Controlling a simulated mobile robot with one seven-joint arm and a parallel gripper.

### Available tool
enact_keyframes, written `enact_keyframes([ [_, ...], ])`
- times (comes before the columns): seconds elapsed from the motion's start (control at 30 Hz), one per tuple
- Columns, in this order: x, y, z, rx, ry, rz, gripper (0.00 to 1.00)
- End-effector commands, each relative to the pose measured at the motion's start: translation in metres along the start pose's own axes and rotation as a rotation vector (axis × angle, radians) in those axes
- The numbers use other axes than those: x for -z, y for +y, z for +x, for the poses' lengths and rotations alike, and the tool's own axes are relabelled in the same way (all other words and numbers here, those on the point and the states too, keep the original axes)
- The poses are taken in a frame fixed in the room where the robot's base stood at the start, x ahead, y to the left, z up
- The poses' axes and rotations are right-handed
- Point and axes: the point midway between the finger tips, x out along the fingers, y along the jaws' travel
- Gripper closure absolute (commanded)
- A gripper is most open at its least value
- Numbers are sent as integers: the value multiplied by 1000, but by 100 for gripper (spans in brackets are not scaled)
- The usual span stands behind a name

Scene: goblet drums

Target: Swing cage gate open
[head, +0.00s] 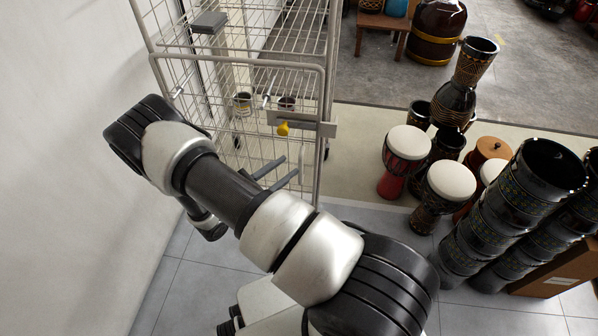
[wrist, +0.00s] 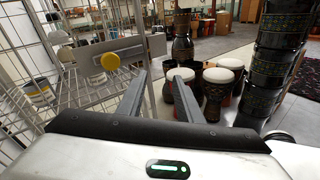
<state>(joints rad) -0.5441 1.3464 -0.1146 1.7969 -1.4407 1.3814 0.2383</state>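The cage (head: 240,50) is a grey wire-mesh unit at the upper left in the head view. Its wire gate (head: 236,62) faces me and looks closed against the frame. A flat grey latch plate (head: 318,128) with a yellow knob (head: 283,129) sits at the gate's right side; the plate (wrist: 130,49) and knob (wrist: 110,61) also show in the wrist view. My gripper (head: 282,172) is open, its two dark fingers apart, below the knob and near the gate's lower right edge. In the wrist view my gripper (wrist: 160,76) has a pale upright between or behind its fingers; contact is unclear.
Goblet drums (head: 447,182) crowd the floor right of the cage, with a tall dark stack (head: 515,210) further right. A white wall (head: 60,150) closes the left side. Small pots (head: 242,103) stand inside the cage. Some tiled floor is clear between cage and drums.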

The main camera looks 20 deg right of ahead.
Motion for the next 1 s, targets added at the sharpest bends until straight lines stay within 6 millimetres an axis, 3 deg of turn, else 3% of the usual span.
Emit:
enact_keyframes([
  [0.03, 41, -12, -1, -77, -14, -64, 68],
  [0.1, 78, -20, -3, -177, -23, -129, 68],
  [0.2, 118, -32, -7, -289, -29, -201, 68],
  [0.3, 142, -41, -10, -361, -30, -245, 68],
  [0.57, 154, -40, 2, -399, -30, -265, 68],
  [1.0, 157, -5, 88, -394, -31, -262, 68],
])
